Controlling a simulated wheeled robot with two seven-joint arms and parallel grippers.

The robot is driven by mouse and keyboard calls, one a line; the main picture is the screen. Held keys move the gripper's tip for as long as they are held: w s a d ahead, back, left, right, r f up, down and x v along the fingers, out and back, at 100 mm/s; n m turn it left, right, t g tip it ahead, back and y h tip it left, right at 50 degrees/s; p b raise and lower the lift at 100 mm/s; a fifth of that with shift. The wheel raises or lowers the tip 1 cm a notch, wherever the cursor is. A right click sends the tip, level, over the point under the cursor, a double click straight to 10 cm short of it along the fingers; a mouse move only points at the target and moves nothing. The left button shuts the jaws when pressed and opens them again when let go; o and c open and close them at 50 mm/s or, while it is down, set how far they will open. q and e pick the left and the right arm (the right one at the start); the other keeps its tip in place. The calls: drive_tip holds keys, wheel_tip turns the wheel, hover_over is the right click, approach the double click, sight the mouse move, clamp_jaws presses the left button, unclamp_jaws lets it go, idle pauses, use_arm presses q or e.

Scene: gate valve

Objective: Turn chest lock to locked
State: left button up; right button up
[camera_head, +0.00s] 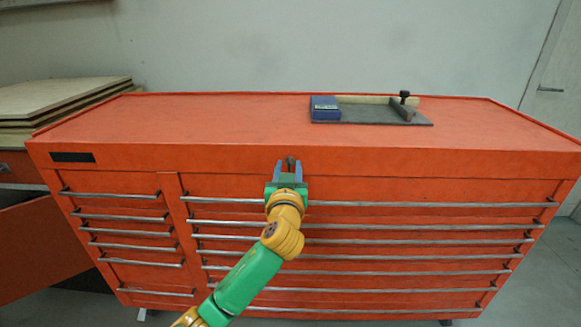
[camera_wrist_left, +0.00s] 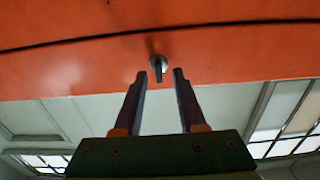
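The orange-red tool chest (camera_head: 220,160) fills the middle of the head view. Its lock (camera_head: 291,161) is a small dark knob on the upper front band. In the left wrist view the lock (camera_wrist_left: 158,66) is a grey knob with its grip pointing down in the picture. My left gripper (camera_head: 288,167) is at the chest front, with its fingers on either side of the lock in the head view. In the left wrist view the gripper (camera_wrist_left: 159,76) is open, with a clear gap between its fingers and the lock near their tips. Contact cannot be told. My right gripper is out of view.
Drawers with long metal handles (camera_head: 420,241) cover the front below the lock. Stacked boards (camera_head: 62,100) stand at the left. The rest of the top is clear.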

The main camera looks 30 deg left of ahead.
use_arm(q)
clamp_jaws()
drive_tip(key=shift+m, duration=0.3)
drive_tip(key=m+p, duration=0.2)
drive_tip(key=shift+d+r+m, duration=0.1)
drive_tip(key=shift+m, duration=0.2)
drive_tip(key=m+p, duration=0.3)
drive_tip(key=m, duration=0.2)
drive_tip(key=shift+w+d+m, duration=0.1)
drive_tip(key=shift+w+m, duration=0.05)
drive_tip(key=shift+m, duration=0.15)
drive_tip(key=m+p, duration=0.1)
drive_tip(key=m, duration=0.1)
drive_tip(key=m+p, duration=0.2)
drive_tip(key=m, duration=0.1)
drive_tip(key=shift+d+f, duration=0.1)
drive_tip(key=shift+f, duration=0.1)
drive_tip(key=shift+f+m+p, duration=0.15)
drive_tip(key=shift+m+p, duration=0.3)
drive_tip(key=shift+m, duration=0.55)
drive_tip(key=shift+f+m+p, duration=0.1)
drive_tip(key=shift+m+p, duration=0.3)
drive_tip(key=shift+m, duration=0.6)
